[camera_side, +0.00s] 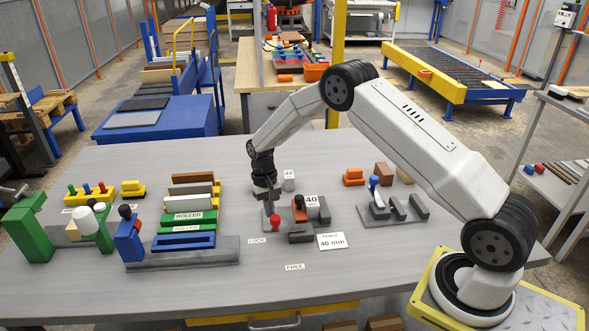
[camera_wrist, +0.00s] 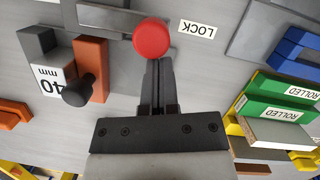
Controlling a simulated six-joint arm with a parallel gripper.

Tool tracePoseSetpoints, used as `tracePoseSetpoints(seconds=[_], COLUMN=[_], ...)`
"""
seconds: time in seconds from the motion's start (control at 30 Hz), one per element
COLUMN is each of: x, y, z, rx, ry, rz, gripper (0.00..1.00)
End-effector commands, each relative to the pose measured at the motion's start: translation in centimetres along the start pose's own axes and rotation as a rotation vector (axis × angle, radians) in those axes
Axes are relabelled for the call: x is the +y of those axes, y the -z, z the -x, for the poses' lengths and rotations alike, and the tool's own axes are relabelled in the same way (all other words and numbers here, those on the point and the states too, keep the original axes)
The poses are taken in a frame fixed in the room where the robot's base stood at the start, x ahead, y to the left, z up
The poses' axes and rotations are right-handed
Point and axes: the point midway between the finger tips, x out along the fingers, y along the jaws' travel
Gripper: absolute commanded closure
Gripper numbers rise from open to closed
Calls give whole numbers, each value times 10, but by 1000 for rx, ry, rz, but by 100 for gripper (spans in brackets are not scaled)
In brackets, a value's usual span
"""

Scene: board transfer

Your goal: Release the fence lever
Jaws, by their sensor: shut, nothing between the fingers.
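The fence lever shows as a round red knob (camera_side: 275,221) beside the LOCK label (camera_side: 257,241); the FREE label (camera_side: 295,267) lies further forward and to the right. In the wrist view the red knob (camera_wrist: 151,38) is right at my fingertips, near the LOCK label (camera_wrist: 198,29). My gripper (camera_side: 270,208) points down just above the knob, its fingers (camera_wrist: 158,68) shut together and empty. I cannot tell whether they touch the knob. The lever's arm is mostly hidden. The fence fixture has an orange block (camera_wrist: 91,56) with a black knob and a grey block marked 40 mm.
A dark grey block (camera_side: 300,234) and a "FENCE 40 mm" card (camera_side: 331,241) lie right of the lever. A rack of coloured bars (camera_side: 188,217) stands left. The front of the table is clear.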

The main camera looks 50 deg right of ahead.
Motion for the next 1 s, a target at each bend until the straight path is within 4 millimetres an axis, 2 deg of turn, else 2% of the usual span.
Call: tracePoseSetpoints(seconds=[0.57, 0.77, 1.0], x=[-5, -10, -16], y=[-7, -16, -33], z=[-2, -4, -8], rx=[-1, -2, -2], ry=[-26, -51, -104], rz=[98, 202, 411], gripper=[100, 100, 100])
